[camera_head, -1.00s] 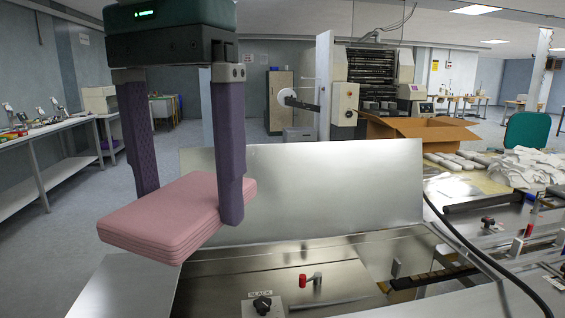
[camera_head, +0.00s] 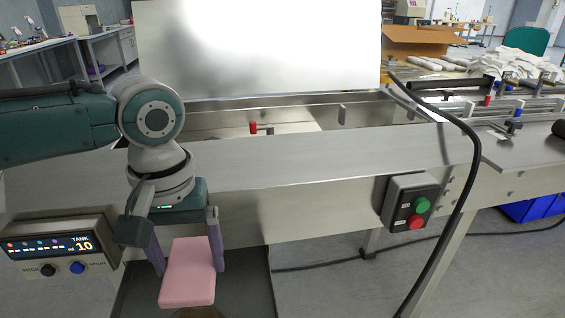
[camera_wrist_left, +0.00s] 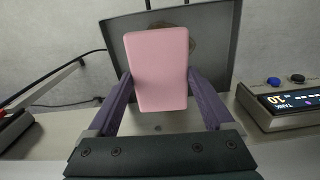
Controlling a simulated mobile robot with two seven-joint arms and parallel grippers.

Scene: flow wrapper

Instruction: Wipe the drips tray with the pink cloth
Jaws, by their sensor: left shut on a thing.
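My left gripper (camera_head: 187,246) points down in front of the machine, its two purple fingers shut on the sides of the pink cloth (camera_head: 188,273), a folded pad. In the left wrist view the cloth (camera_wrist_left: 158,68) sits between the fingers, in front of a grey drip tray (camera_wrist_left: 215,35). A brownish stain (camera_wrist_left: 185,42) on the tray shows partly behind the cloth. In the head view the dark tray (camera_head: 245,290) lies below the cloth. I cannot tell whether the cloth touches it. My right gripper is not in view.
A panel reading TANK 10 (camera_head: 62,250) is left of the gripper. A button box (camera_head: 409,203) with green and red buttons is on the machine front at right. A black cable (camera_head: 462,200) hangs down past it. The machine's front ledge (camera_head: 330,155) runs above the tray.

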